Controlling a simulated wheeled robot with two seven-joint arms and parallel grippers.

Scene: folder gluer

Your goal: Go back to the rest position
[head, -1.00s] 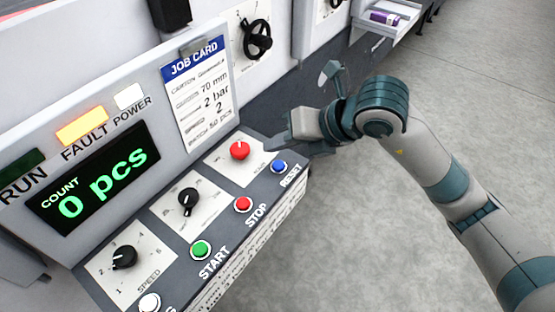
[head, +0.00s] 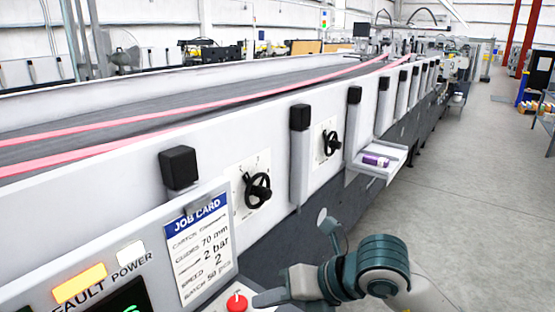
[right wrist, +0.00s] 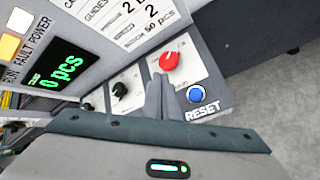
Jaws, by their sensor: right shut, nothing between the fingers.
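My right gripper (head: 262,299) shows at the bottom of the head view, at the control panel just right of the red knob (head: 236,303). In the right wrist view its fingers (right wrist: 158,97) are shut and empty, over the panel between the red knob (right wrist: 169,61) and a black knob (right wrist: 119,90). The blue RESET button (right wrist: 194,95) is to their right. I cannot tell whether the fingertips touch the panel. My left gripper is not in view.
The job card (head: 200,243) stands behind the panel, beside the lit orange FAULT lamp (head: 80,284). The count display (right wrist: 62,70) reads 0 pcs. Black handwheels (head: 257,191) and a side tray (head: 381,165) stick out from the machine. Open floor (head: 470,210) lies to the right.

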